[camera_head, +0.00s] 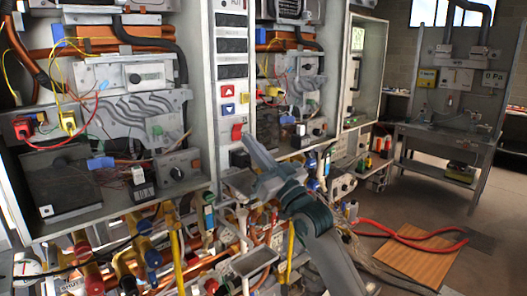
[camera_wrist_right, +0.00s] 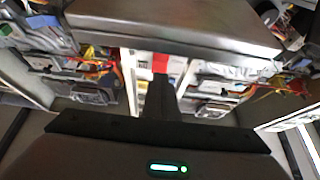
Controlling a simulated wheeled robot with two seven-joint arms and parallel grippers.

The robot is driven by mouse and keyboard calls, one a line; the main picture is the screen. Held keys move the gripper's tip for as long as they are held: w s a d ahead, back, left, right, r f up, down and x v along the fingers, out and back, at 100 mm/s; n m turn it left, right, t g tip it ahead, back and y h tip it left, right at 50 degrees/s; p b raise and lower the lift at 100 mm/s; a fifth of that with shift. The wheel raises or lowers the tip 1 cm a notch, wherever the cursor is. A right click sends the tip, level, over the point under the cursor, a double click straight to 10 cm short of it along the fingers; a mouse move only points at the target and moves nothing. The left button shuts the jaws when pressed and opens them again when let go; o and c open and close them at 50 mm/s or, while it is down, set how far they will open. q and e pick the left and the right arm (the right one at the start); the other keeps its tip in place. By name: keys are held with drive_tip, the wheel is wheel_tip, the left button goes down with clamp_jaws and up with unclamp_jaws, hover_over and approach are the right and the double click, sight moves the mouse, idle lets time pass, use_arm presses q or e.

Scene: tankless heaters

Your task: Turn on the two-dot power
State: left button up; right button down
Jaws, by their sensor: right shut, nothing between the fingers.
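A narrow white panel (camera_head: 232,101) stands upright between two open heater cabinets. It carries a red switch (camera_head: 237,131) with a black switch (camera_head: 240,158) below it, and small red and blue arrow buttons higher up. Any dot markings are too small to read. My right gripper (camera_head: 250,140) reaches in from the lower right, shut and empty, with its tip just right of the red switch; contact cannot be told. In the right wrist view the dark shut fingers (camera_wrist_right: 160,92) point at the panel, with a red patch (camera_wrist_right: 160,63) just beyond their tip. My left gripper is out of view.
The left cabinet (camera_head: 110,215) and the right cabinet hold wiring, pipes and small boxes close to the panel. Valves and hoses crowd the space below. A workbench (camera_head: 445,135) stands at the back right. A wooden board (camera_head: 415,255) with a red hose lies on the floor.

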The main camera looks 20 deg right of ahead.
sight(238, 127)
drive_tip(key=shift+p+x, duration=0.65)
drive_tip(key=shift+x, duration=1.05)
drive_tip(key=shift+w+r, duration=0.15)
drive_tip(key=shift+r, duration=0.15)
drive_tip(key=shift+f, duration=0.1)
